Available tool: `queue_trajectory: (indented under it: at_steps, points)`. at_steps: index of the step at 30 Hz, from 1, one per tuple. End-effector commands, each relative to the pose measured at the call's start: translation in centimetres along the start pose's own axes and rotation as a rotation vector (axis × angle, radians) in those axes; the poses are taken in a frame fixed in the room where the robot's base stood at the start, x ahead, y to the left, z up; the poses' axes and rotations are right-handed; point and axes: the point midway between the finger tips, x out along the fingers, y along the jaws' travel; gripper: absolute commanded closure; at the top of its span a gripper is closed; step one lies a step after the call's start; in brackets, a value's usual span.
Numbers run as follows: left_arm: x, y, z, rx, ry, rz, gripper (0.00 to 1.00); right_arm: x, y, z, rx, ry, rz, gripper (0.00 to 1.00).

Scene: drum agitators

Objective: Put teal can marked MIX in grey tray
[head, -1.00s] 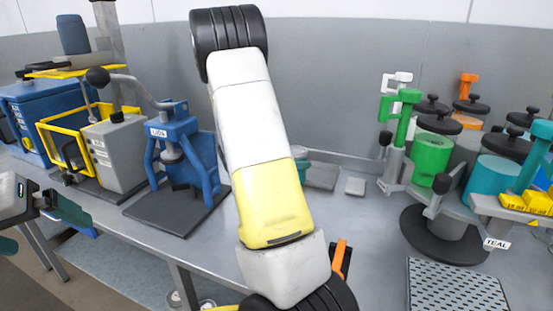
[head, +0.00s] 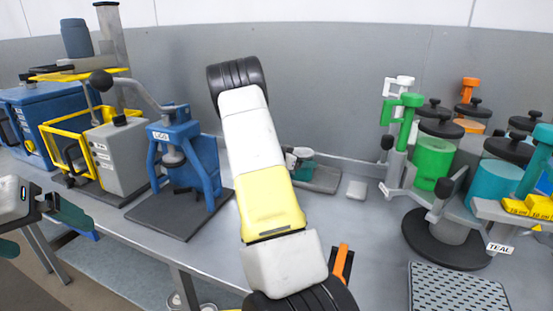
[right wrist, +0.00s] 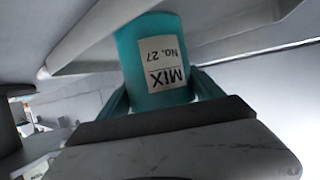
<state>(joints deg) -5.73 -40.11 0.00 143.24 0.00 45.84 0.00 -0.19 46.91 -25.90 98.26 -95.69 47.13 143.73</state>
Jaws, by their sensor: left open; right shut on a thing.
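The teal can (right wrist: 155,65), with a white label reading MIX No. 27, is between the teal fingers of my right gripper (right wrist: 162,92) in the right wrist view. The label appears upside down there. My right gripper is shut on the can. My left gripper (head: 62,212) is open and empty at the left edge of the head view, in front of the bench.
A blue press (head: 185,155) and a grey machine with a yellow frame (head: 120,155) stand at left. A carousel with a green canister (head: 433,155) and a TEAL sign stands right, behind a perforated grey plate (head: 458,288).

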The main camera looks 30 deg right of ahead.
Motion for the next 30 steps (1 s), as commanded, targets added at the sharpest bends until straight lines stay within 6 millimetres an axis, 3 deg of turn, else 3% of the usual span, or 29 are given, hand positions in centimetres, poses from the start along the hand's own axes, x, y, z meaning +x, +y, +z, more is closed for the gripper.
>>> queue_trajectory:
  at_steps: [9,10,12,24,30]
  points:
    - [0.0,0.0,0.0,0.000,0.000,0.000,0.03,0.1,0.0,0.1,0.003,0.003,0.000,0.94]
    - [0.0,0.0,0.0,0.000,0.000,0.000,0.03,0.1,0.0,0.1,0.003,0.001,0.000,0.18]
    - [0.0,0.0,0.0,0.000,0.000,0.000,0.03,0.1,0.0,0.1,0.003,0.001,0.000,0.05]
    - [0.0,0.0,0.0,0.000,0.000,0.000,0.03,-0.2,0.0,-0.2,0.002,0.001,-0.001,0.03]
    - [0.0,0.0,0.0,0.000,0.000,0.000,0.03,-3.4,-0.1,-0.1,0.002,0.000,-0.004,0.03]
